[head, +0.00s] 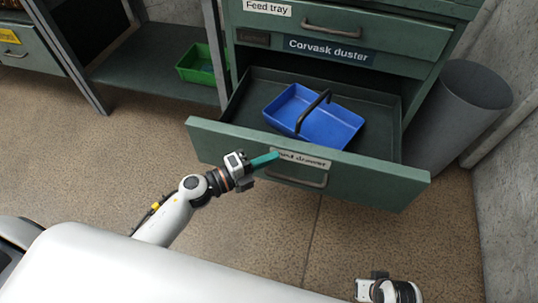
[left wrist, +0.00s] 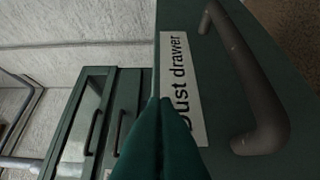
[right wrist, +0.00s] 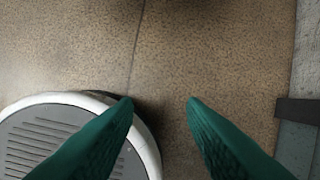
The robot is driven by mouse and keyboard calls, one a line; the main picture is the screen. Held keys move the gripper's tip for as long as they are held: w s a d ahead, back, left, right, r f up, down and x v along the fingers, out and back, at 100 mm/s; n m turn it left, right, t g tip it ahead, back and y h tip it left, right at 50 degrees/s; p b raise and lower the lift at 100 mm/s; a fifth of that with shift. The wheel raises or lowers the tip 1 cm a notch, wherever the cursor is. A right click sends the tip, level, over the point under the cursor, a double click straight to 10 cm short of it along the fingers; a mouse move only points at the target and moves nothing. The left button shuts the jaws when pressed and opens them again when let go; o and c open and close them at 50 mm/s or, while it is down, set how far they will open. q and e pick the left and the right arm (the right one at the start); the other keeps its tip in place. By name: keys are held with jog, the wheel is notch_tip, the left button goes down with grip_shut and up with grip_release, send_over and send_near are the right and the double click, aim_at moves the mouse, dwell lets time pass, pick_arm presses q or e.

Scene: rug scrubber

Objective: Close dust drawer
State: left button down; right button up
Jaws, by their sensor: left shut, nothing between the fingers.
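The green dust drawer (head: 370,180) is pulled well out of the cabinet in the head view. Its front carries a white label and a dark bar handle (head: 297,174). A blue tray with a black handle (head: 330,124) lies inside it. My left gripper (head: 272,158) is shut and empty, its teal fingertips at the left end of the label; contact is unclear. In the left wrist view the shut fingertips (left wrist: 172,102) cover part of the "Dust drawer" label (left wrist: 182,80), beside the handle (left wrist: 240,80). My right gripper (right wrist: 160,100) is open and empty over the floor.
A feed tray drawer (head: 345,28) above is shut. A grey bin (head: 460,115) stands right of the cabinet, near the concrete wall (head: 510,130). A green crate (head: 200,65) sits on a low shelf at left. The floor before the drawer is clear.

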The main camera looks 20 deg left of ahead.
pick_arm(q)
jog(key=shift+w, duration=0.45)
pick_arm(e)
jog(key=shift+r, duration=0.3)
jog(key=shift+s+f, duration=0.15)
jog(key=shift+s, duration=0.15)
pick_arm(q)
jog(key=shift+w, duration=0.1)
